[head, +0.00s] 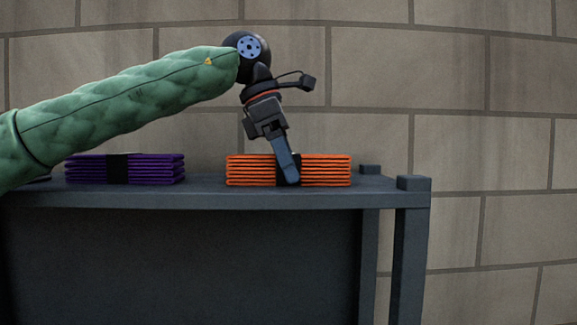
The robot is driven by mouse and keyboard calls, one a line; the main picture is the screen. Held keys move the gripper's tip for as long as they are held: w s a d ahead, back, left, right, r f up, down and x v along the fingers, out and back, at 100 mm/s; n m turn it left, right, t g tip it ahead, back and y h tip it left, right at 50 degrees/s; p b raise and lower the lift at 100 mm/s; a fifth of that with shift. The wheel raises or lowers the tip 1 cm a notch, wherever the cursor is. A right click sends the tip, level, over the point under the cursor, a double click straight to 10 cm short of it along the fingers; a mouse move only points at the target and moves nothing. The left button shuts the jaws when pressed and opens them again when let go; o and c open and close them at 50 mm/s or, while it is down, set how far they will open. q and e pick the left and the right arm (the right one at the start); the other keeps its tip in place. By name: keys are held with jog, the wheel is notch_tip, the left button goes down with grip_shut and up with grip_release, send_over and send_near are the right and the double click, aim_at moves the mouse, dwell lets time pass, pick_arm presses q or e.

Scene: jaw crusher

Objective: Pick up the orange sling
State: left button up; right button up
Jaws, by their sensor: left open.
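The orange sling (325,171) is a folded, stacked bundle with a black band around its middle. It lies flat on the dark grey shelf top (210,198), near the right end. My left gripper (290,180) comes down from above, tilted, with its fingers at the middle of the sling, in front of the black band. The jaws are open, seen nearly edge-on, so one finger hides most of the other. I cannot tell whether the fingers touch the sling. My right gripper is not in view.
A folded purple sling (150,169) with a black band lies to the left on the same shelf. Short posts rise at the shelf's right corners, the front one (413,183) nearest. A block wall (480,120) stands behind. The shelf between the slings is clear.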

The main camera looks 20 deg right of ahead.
pick_arm(q)
jog(key=shift+r, duration=0.1)
jog(key=c, duration=1.4)
